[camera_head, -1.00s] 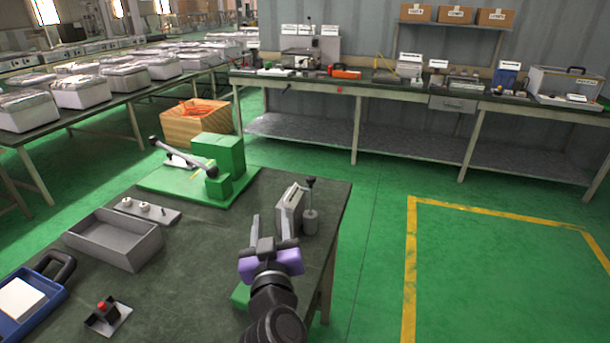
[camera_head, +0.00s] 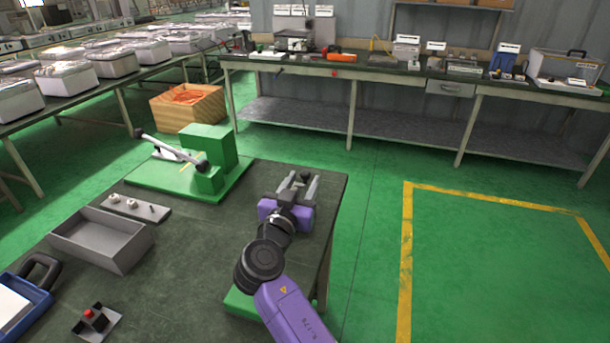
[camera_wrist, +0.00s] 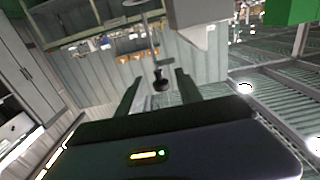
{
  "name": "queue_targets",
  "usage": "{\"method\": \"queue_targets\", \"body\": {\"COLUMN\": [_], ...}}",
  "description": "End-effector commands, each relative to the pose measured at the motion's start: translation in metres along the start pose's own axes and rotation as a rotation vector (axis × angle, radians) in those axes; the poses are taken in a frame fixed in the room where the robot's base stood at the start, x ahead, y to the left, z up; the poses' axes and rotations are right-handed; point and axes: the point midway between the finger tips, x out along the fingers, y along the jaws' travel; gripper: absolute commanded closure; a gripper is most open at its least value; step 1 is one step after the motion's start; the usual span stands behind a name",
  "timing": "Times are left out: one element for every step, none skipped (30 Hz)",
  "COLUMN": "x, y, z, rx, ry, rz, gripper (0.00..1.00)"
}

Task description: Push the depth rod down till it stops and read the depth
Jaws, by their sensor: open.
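The depth rod's black knob (camera_wrist: 160,80) shows in the wrist view between my two finger tips, with clear space on both sides. Its thin rod runs from the knob to a grey cylinder (camera_wrist: 141,4) at the top edge of that tilted view. A grey block (camera_wrist: 197,14) stands beside the cylinder. In the head view the knob (camera_head: 304,176) is a small dark shape at my gripper (camera_head: 297,180), which is open near the bench's far right corner. My gripper hides most of the block and cylinder there. No depth reading is legible.
On the dark bench (camera_head: 200,250) are a green press (camera_head: 205,148), an open grey tray (camera_head: 100,242), a plate with small knobs (camera_head: 133,207), a red-button box (camera_head: 94,320) and a blue case (camera_head: 25,300). The floor to the right is free.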

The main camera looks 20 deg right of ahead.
Motion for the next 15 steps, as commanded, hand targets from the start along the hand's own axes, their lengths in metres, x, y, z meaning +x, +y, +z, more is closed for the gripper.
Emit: {"method": "queue_targets", "body": {"x": [0.007,0.01,0.014,0.016,0.018,0.019,0.02,0.021,0.021,0.022,0.022,0.022,0.021,0.021,0.021], "y": [0.0,0.0,0.0,0.0,0.0,0.0,0.0,0.0,0.0,0.0,0.0,0.0,0.0,0.0,0.0], "z": [-0.002,-0.001,-0.001,-0.001,-0.001,-0.001,-0.001,0.0,0.0,0.0,0.0,0.0,0.0,0.0,0.0], "rx": [0.0,0.0,0.0,0.0,0.0,0.0,0.0,0.0,0.0,0.0,0.0,0.0,0.0,0.0,0.0], "ry": [0.0,0.0,0.0,0.0,0.0,0.0,0.0,0.0,0.0,0.0,0.0,0.0,0.0,0.0,0.0], "rz": [0.002,0.001,0.001,0.001,0.001,0.0,0.0,-0.001,-0.001,-0.001,-0.002,-0.002,-0.002,-0.001,-0.001], "gripper": [0.57,0.57,0.57,0.57,0.57,0.57,0.57,0.57,0.57,0.57,0.57,0.57,0.57,0.57,0.57]}}
